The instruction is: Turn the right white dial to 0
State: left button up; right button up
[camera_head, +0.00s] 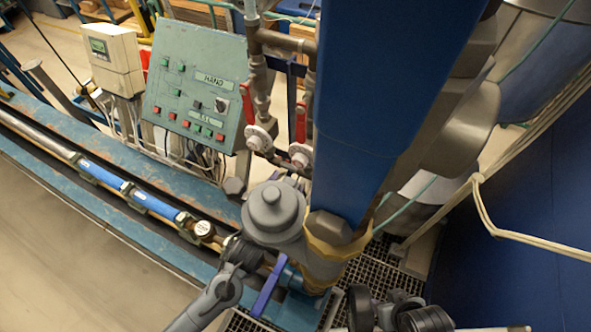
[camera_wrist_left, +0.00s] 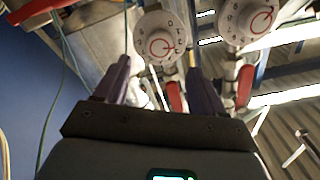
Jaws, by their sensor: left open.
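The right white dial (camera_head: 301,154) sits on a pipe below a red lever, close to the blue column. It also shows in the left wrist view (camera_wrist_left: 160,45), on the left there, with a red ring mark and small dark characters; its setting is too small to read surely. The left white dial (camera_head: 260,137) is beside it and shows at the right in the wrist view (camera_wrist_left: 247,20). My left gripper (camera_wrist_left: 157,62) is open and empty, with the right dial ahead, between the fingertips in the picture; I see no contact. My right gripper is not clearly in view.
A green control panel (camera_head: 195,88) and a beige meter box (camera_head: 113,60) stand left of the dials. Red levers (camera_head: 301,121) and pipes crowd them. A blue column (camera_head: 375,100) stands close on the right, and a grey round housing (camera_head: 272,208) in front.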

aim_at(298, 165)
pick_arm(q)
jog(key=b+x, duration=0.2)
jog(key=x, duration=0.2)
jog(key=shift+w+d+f, duration=0.1)
jog(key=shift+f, duration=0.05)
jog(key=shift+b+x, duration=0.7)
jog(key=shift+x, duration=0.5)
pick_arm(e)
jog(key=shift+s+f, duration=0.2)
jog(key=shift+f, duration=1.9)
pick_arm(q)
jog(key=shift+c, duration=0.3)
jog(key=shift+f, duration=0.1)
jog(key=c, duration=1)
pick_arm(e)
jog(key=shift+a, duration=0.1)
